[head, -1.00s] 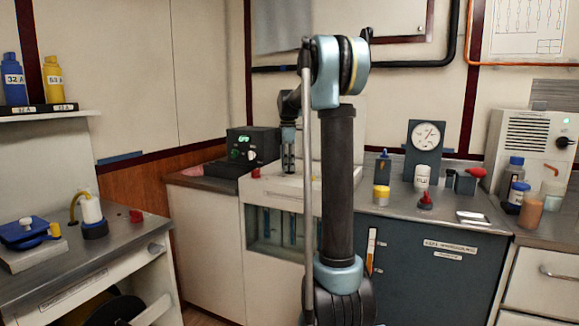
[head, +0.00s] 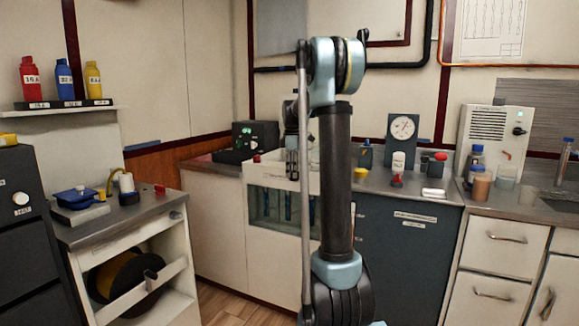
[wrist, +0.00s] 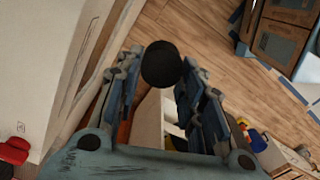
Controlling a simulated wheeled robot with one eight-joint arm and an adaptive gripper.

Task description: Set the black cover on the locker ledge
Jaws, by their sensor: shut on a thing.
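The black cover (wrist: 161,64) shows in the wrist view as a dark round thing between my fingertips. My gripper (wrist: 158,75) is shut on it, with a finger on each side. In the head view my gripper (head: 292,168) is small, points down and is partly behind my own arm; I cannot make out the cover there. No ledge is clearly marked as the locker's. A dark cabinet (head: 35,245) with a white knob stands at the left edge of the head view.
A wall shelf (head: 70,111) holds red, blue and yellow bottles. Below it is a workbench (head: 150,212) with a blue device and a cable reel underneath. A counter (head: 435,200) with a gauge and jars runs along the back. Open wooden floor (head: 235,303) lies between.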

